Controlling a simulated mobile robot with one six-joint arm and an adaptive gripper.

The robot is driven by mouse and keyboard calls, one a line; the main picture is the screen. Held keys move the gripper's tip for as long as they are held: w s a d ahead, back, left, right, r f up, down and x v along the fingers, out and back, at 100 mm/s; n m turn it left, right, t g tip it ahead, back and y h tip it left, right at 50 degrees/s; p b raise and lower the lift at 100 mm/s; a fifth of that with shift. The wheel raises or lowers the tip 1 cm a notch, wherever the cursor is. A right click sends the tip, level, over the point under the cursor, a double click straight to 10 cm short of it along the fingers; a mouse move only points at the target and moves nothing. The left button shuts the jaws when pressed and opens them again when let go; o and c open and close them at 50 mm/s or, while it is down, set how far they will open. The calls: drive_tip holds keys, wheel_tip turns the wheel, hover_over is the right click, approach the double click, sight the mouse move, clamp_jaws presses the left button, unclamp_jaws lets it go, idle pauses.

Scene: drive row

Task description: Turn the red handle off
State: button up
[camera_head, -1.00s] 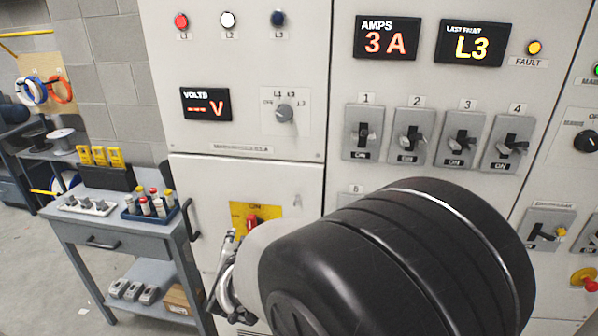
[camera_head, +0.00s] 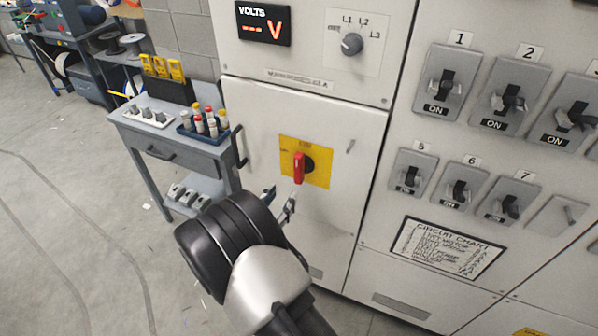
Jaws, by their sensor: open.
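The red handle (camera_head: 299,169) is on a yellow plate (camera_head: 318,172) on the lower left cabinet door. It points roughly vertical, in front of a dark round hub. The lettering at the top of the plate is too small to read now. My gripper (camera_head: 279,197) is just below and to the left of the handle, apart from it, with its fingers open and nothing between them. My dark wrist and pale arm link cover part of the door and floor below.
Numbered grey switches (camera_head: 445,82) and a circuit chart (camera_head: 446,248) are on the panel to the right. A selector knob (camera_head: 351,44) and volts display (camera_head: 263,22) are above. A grey workbench (camera_head: 168,140) with fuses stands to the left. A black door pull (camera_head: 241,148) juts out near the handle.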

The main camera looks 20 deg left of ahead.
sight(297, 174)
drive_tip(key=w, duration=0.4)
drive_tip(key=w+b, duration=0.1)
drive_tip(key=w, duration=0.3)
drive_tip(key=w+d+b, duration=0.1)
drive_tip(key=w, duration=0.3)
drive_tip(key=shift+w, duration=0.1)
clamp_jaws()
